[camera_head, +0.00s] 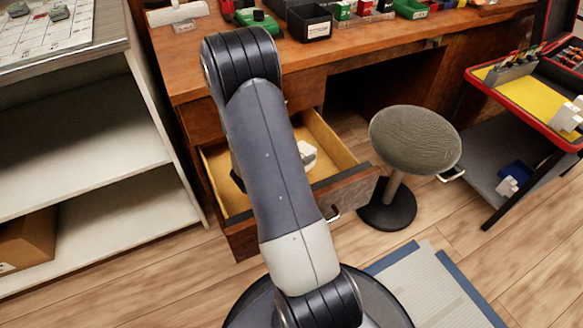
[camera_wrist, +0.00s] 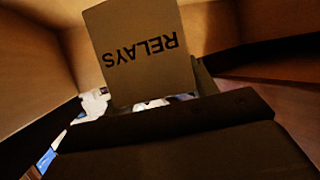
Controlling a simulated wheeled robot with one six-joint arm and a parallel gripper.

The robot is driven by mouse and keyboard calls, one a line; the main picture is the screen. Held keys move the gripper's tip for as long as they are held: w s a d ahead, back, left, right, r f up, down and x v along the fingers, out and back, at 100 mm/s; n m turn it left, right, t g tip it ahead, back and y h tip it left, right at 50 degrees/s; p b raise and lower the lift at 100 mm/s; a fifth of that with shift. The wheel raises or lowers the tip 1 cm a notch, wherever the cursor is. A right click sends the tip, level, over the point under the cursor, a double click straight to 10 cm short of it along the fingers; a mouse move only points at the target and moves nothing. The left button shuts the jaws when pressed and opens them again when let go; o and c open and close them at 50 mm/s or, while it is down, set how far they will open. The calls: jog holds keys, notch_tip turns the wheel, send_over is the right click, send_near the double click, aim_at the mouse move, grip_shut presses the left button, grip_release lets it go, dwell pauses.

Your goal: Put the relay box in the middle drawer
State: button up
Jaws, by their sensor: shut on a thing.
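The relay box (camera_wrist: 140,60) is brown with "RELAYS" printed on it, upside down in the wrist view. My gripper (camera_wrist: 165,118), a dark shape in that view, is shut on it. Tan walls surround the box there. In the head view an open drawer (camera_head: 330,142) sticks out of the desk, below a shut one; its lower front edge is partly covered by my arm. My arm reaches over this drawer and hides my gripper and the relay box. Whether the box touches the drawer floor cannot be told.
A white object (camera_head: 307,153) shows inside the drawer. A round stool (camera_head: 415,138) stands close to its right. White shelves (camera_head: 80,140) are at the left, and a red-edged yellow tray (camera_head: 530,85) at the right. Bins line the desk top (camera_head: 230,55).

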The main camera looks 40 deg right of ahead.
jog(key=shift+f+b, duration=0.85)
jog(key=shift+f, duration=1.35)
jog(key=shift+f, duration=0.2)
jog(key=o, duration=1.1)
